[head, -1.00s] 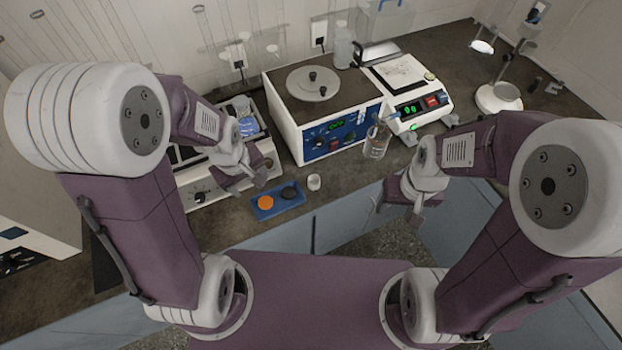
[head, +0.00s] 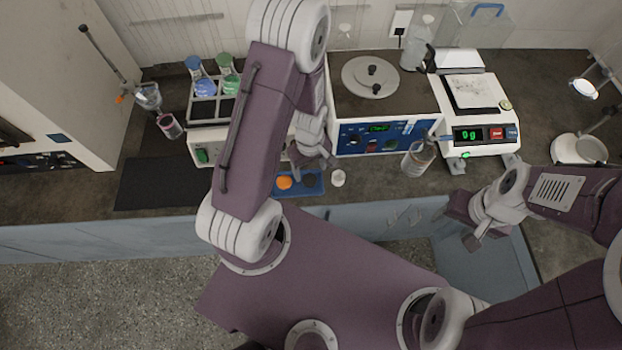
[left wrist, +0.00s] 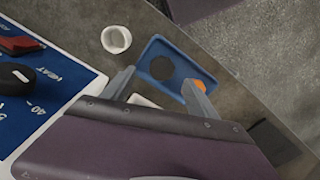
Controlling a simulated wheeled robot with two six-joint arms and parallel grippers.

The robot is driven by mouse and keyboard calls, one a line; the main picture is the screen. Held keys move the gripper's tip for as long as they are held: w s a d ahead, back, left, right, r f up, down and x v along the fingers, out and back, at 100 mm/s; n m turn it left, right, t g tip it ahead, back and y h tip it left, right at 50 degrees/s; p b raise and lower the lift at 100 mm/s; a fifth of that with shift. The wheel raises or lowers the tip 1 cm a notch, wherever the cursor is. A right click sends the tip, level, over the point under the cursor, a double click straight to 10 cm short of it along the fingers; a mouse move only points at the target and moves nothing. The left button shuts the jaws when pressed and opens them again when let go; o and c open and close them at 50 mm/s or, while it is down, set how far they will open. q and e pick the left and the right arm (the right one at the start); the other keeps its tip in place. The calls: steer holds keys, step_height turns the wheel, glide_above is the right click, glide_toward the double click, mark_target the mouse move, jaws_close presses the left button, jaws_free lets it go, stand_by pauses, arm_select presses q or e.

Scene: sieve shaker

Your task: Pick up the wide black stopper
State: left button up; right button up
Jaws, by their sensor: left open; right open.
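The black stopper (head: 310,181) is a dark round disc in a small blue tray (head: 322,187) at the front of the bench. An orange disc (head: 285,182) lies to its left in the same tray. In the left wrist view the black stopper (left wrist: 162,68) shows just beyond and between the fingertips of my left gripper (left wrist: 160,88), with the orange disc (left wrist: 200,86) beside one finger. My left gripper (head: 312,162) is open and empty above the back of the tray. My right gripper (head: 461,228) is open and empty, off to the right past the bench's front edge.
A small white cup (head: 338,178) stands right of the tray. Behind are a blue-panelled hotplate (head: 385,137), a glass beaker (head: 416,160) and a balance (head: 480,118). A dark mat (head: 160,183) lies at front left.

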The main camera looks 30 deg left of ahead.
mark_target(310, 179)
arm_select(q)
steer(key=shift+f, duration=0.15)
steer(key=f, duration=0.3)
steer(key=f+b, duration=0.1)
steer(key=shift+s+a+f, duration=0.1)
steer(key=shift+s+f, duration=0.15)
steer(key=shift+s, duration=0.05)
steer(key=shift+f, duration=0.25)
steer(key=shift+w, duration=0.15)
